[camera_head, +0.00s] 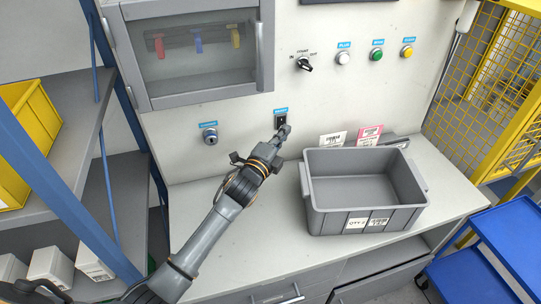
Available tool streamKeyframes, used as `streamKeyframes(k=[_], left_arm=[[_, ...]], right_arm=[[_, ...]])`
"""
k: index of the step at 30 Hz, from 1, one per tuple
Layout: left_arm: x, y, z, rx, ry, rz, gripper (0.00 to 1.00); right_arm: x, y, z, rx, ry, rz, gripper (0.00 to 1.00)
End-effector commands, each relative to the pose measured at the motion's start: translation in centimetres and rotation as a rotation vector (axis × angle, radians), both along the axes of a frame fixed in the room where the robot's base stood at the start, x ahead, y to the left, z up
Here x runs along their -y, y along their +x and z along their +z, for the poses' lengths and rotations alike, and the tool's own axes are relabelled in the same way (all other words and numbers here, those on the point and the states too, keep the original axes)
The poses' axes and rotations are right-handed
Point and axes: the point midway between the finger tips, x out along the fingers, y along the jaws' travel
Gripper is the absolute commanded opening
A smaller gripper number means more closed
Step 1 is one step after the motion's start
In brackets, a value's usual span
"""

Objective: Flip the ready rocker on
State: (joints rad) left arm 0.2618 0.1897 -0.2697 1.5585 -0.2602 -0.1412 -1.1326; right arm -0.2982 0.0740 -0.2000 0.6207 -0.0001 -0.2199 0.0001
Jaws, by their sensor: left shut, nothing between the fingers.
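The ready rocker (281,119) is a small black switch under a blue label on the pale wall panel, below the glass-fronted cabinet. My left gripper (285,131) is shut and empty, with its fingertips right at the lower edge of the rocker. Whether the tips touch it I cannot tell. The lower part of the rocker is partly hidden by the fingers, and its on or off position is too small to tell. My right gripper is not in view.
A grey bin (315,199) stands on the counter to the right of my arm. A key switch (210,136) is left of the rocker. A black rotary knob (304,64) and white, green and yellow buttons sit higher up. A blue cart (505,235) is at the right.

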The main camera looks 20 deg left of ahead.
Motion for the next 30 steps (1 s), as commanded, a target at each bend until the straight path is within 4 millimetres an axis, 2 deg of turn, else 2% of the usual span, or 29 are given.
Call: streamKeyframes(k=[3,7,11,15,18,24,30], left_arm=[[-0.3,-1.4,-0.1,-0.001,0.001,0.0,0.0],[-0.6,-2.9,0.0,-0.001,0.002,0.0,0.0],[-1.0,-4.8,0.2,-0.001,0.002,0.0,0.0],[-1.4,-7.1,0.5,0.0,0.003,0.0,0.0],[-1.7,-8.4,0.7,0.0,0.001,0.0,0.0],[-2.0,-9.6,1.0,0.0,0.001,0.001,0.0],[-2.0,-9.8,1.1,0.0,0.0,0.001,0.0]], right_arm=[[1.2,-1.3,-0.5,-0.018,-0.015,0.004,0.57],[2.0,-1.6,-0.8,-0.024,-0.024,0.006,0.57],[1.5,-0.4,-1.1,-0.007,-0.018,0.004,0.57],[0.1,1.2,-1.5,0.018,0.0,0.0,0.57],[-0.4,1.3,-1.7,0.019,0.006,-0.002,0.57],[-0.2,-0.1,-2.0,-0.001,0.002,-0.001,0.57],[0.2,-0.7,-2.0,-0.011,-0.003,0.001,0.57]])
